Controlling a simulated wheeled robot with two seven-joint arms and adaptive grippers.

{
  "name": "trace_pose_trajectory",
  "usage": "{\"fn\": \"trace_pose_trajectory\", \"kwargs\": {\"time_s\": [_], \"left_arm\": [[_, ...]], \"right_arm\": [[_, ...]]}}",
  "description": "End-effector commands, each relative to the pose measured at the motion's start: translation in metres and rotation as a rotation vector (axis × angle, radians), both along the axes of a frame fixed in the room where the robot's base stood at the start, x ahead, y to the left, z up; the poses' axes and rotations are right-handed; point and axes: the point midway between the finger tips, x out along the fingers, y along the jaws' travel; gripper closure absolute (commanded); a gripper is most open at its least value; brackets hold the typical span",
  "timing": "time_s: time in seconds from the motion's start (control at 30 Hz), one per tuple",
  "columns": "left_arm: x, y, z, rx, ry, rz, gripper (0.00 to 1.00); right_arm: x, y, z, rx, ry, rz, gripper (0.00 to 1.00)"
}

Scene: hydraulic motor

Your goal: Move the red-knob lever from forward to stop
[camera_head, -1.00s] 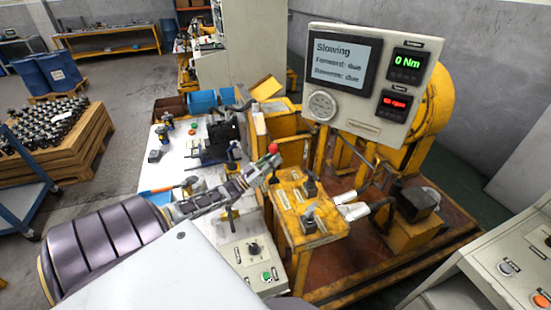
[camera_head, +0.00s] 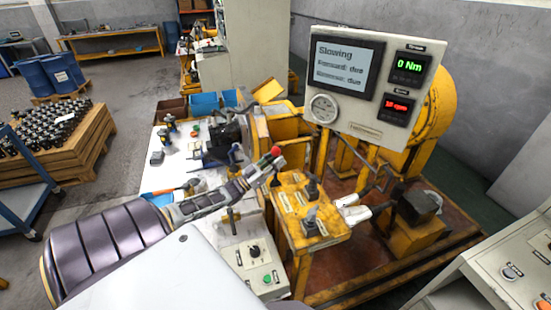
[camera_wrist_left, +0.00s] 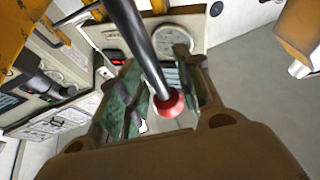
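The red knob (camera_head: 276,151) tops a dark lever that rises above the yellow lever console (camera_head: 318,240). My left gripper (camera_head: 266,166) reaches in from the left and stands at the knob. In the left wrist view the red knob (camera_wrist_left: 168,104) and its dark shaft (camera_wrist_left: 142,45) lie between the two green-padded fingers of my left gripper (camera_wrist_left: 157,62). The fingers look apart, with some gap beside the knob; contact is not clear. My right gripper is not in view.
The display panel (camera_head: 345,113) reads "Slowing", with a green 0 Nm and a red number too blurred to read. A grey control box (camera_head: 252,263) lies in front.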

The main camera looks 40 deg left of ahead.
Motion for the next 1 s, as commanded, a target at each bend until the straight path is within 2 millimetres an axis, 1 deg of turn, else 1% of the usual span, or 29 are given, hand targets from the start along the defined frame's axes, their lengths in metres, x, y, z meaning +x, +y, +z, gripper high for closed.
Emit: {"fn": "trace_pose_trajectory", "kwargs": {"time_s": [0.17,0.5,0.7,0.83,1.0], "left_arm": [[0.0,0.0,0.016,0.002,0.0,-0.001,0.65],[-0.001,0.0,0.057,0.001,-0.001,-0.002,0.65],[0.0,0.0,0.078,0.0,0.0,-0.001,0.65],[0.0,0.0,0.087,0.001,0.0,0.0,0.65],[0.0,0.0,0.09,0.002,0.001,0.0,0.65]], "right_arm": [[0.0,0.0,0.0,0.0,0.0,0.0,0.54],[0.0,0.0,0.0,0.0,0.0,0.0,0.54],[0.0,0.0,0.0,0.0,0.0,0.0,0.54],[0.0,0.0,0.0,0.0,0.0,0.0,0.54],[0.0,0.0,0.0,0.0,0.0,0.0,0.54]]}}
